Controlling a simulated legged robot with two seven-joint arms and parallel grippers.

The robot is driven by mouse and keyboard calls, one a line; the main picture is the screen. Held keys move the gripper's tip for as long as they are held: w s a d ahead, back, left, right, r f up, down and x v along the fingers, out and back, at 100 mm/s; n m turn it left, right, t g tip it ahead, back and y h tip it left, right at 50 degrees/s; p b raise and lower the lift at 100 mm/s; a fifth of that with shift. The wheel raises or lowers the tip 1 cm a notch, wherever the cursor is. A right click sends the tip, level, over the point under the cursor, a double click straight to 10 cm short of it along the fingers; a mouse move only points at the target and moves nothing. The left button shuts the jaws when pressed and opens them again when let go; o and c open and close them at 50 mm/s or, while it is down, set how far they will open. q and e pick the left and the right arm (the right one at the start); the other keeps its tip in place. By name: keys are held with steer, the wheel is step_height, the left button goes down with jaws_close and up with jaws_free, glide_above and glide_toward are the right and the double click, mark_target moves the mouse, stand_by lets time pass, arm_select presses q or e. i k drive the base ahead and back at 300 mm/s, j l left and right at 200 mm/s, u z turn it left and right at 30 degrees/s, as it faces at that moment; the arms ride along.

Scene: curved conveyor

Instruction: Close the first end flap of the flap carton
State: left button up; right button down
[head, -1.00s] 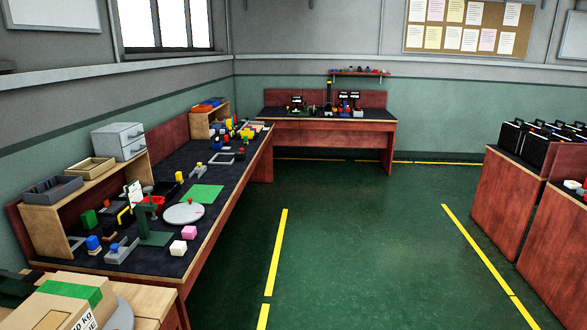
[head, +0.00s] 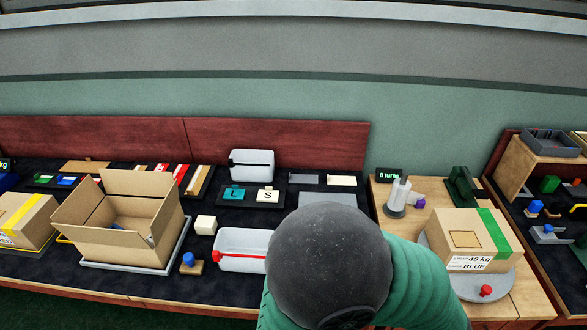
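The flap carton (head: 125,248) is an open brown box on a grey tray (head: 178,258) at the left of the bench. Its back flap (head: 138,185) stands up, and its left flap (head: 75,203) and right flap (head: 165,215) also stand up and lean outward. I cannot clearly make out a front flap. A small blue item (head: 117,226) lies inside. Neither of my grippers is in view. A grey rounded arm part of mine with a green sleeve covers the lower middle.
A white bin (head: 240,262), a cream cube (head: 206,224) and a blue-knobbed block (head: 191,262) stand right of the carton. A taped carton (head: 458,224) sits on a round grey plate (head: 487,279) at right. Another carton (head: 25,218) stands at far left.

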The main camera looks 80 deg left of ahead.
mark_target(159, 225)
steer(key=j+u, duration=0.1)
steer(key=u, duration=3.4)
steer(key=i+l+u, duration=0.2)
steer(key=i+l, duration=0.2)
steer(key=i, duration=0.15)
